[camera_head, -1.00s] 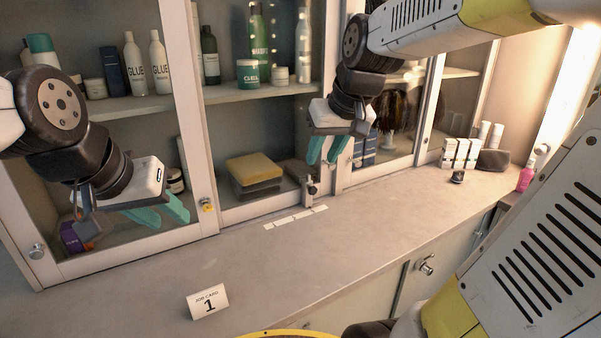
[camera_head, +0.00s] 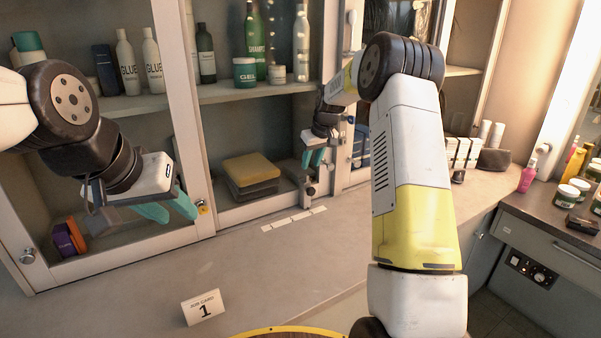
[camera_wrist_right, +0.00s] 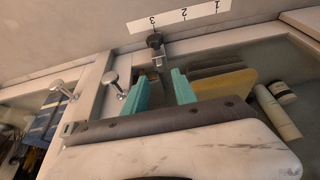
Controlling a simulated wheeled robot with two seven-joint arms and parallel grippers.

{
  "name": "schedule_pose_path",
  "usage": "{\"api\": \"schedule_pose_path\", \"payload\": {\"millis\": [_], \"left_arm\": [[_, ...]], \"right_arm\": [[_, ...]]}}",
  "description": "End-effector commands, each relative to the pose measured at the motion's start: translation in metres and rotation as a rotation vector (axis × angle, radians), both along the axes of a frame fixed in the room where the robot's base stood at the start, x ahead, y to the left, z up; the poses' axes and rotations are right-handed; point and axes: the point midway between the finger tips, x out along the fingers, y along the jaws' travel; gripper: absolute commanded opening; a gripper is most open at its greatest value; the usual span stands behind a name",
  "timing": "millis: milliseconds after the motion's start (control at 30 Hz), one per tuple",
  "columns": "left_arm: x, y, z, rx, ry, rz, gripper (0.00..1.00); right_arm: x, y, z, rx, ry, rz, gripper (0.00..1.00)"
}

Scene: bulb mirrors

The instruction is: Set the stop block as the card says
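The job card (camera_head: 203,307) stands on the counter and reads 1. The stop block (camera_head: 309,188), a small metal piece with a dark knob, sits at the cabinet's lower front edge. It also shows in the right wrist view (camera_wrist_right: 160,62), beside the 3 end of a white scale strip (camera_wrist_right: 185,16) marked 1, 2, 3. The strip lies on the counter in the head view (camera_head: 293,219). My right gripper (camera_head: 314,158) is open just above the block; in its wrist view the block appears beyond and between the teal fingertips. My left gripper (camera_head: 172,209) is open and empty before the left cabinet door.
Glazed cabinet doors with white frames (camera_head: 181,110) and metal knobs stand behind the counter. A yellow sponge (camera_head: 252,168) lies on dark pads inside the cabinet. Boxes and bottles (camera_head: 465,152) stand at the right. The counter around the card is clear.

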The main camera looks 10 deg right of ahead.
Motion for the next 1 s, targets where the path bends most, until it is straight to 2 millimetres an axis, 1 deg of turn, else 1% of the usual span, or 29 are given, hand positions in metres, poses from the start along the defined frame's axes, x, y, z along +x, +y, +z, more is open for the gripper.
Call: {"api": "schedule_pose_path", "payload": {"millis": [100,200,300,400,500,767,867,933,1000], "left_arm": [[0.000,0.000,0.000,0.000,0.000,0.000,0.36],[0.000,0.000,0.000,0.000,0.000,0.000,0.36],[0.000,0.000,0.000,0.000,0.000,0.000,0.36],[0.000,0.000,0.000,0.000,0.000,0.000,0.36],[0.000,0.000,0.000,0.000,0.000,0.000,0.36],[0.000,0.000,0.000,0.000,0.000,0.000,0.36],[0.000,0.000,0.000,0.000,0.000,0.000,0.36],[0.000,0.000,0.000,0.000,0.000,0.000,0.36],[0.000,0.000,0.000,0.000,0.000,0.000,0.36]], "right_arm": [[0.006,0.003,-0.019,0.000,0.004,0.001,0.33],[0.012,0.006,-0.035,0.000,0.003,-0.001,0.33],[0.017,0.008,-0.047,0.000,0.002,-0.001,0.33],[0.021,0.009,-0.056,0.000,0.001,-0.001,0.33],[0.022,0.010,-0.061,0.000,0.001,-0.001,0.33],[0.023,0.010,-0.062,0.000,0.000,-0.001,0.33],[0.023,0.010,-0.062,0.000,0.000,-0.001,0.15],[0.023,0.010,-0.062,0.000,0.000,-0.001,0.01],[0.023,0.010,-0.062,0.000,0.000,-0.001,0.00]]}}
